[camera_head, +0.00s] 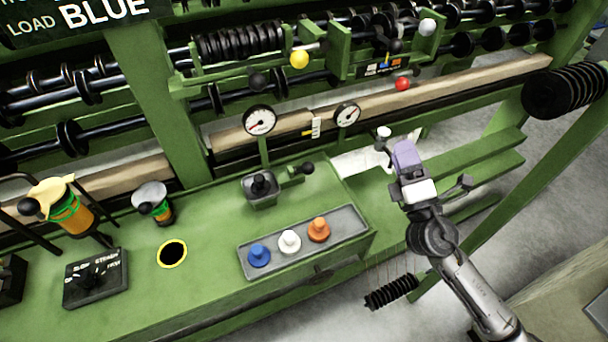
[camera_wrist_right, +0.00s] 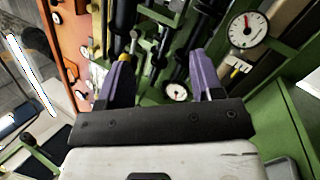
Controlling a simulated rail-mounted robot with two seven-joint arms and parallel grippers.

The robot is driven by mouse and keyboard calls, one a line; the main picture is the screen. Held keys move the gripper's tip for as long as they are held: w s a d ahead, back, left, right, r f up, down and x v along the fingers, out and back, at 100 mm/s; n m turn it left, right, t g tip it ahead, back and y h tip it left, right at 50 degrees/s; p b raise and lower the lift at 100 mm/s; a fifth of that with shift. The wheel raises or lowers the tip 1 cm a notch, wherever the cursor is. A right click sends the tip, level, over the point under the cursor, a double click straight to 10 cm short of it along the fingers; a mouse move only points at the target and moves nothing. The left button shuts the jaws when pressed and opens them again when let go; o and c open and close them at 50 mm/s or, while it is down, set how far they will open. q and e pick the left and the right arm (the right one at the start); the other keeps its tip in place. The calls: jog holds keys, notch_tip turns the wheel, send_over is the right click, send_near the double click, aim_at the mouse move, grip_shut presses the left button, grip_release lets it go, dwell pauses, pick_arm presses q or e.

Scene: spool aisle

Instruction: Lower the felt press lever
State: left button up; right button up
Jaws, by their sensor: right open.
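I cannot tell for sure which handle is the felt press lever. A pale-knobbed lever (camera_head: 384,132) stands just left of my right gripper (camera_head: 404,150) in the head view. A black-knobbed lever (camera_head: 307,168) sits on a green bracket further left, apart from the gripper. My left gripper is not in view.
Two dial gauges (camera_head: 260,121) (camera_head: 347,115) stand behind the green bench (camera_head: 210,220). A grey tray (camera_head: 345,240) holds blue, white and orange knobs. Yellow (camera_head: 299,59) and red (camera_head: 403,84) ball knobs are at the back. A black coil (camera_head: 391,291) hangs below the gripper.

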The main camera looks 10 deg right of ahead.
jog(key=a+f+n+g+y, duration=0.35)
jog(key=n+y, duration=0.45)
jog(key=n, duration=0.4)
jog(key=n+g+y, duration=0.2)
jog(key=n+g, duration=0.7)
jog(key=n, duration=0.2)
send_near(307, 166)
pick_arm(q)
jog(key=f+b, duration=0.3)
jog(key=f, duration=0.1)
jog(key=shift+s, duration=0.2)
pick_arm(e)
jog(key=shift+t, duration=0.25)
jog(key=x, duration=0.3)
jog(key=f+x, duration=0.1)
jog(key=x, duration=0.6)
jog(key=shift+w+f, duration=0.3)
jog(key=shift+f, duration=0.1)
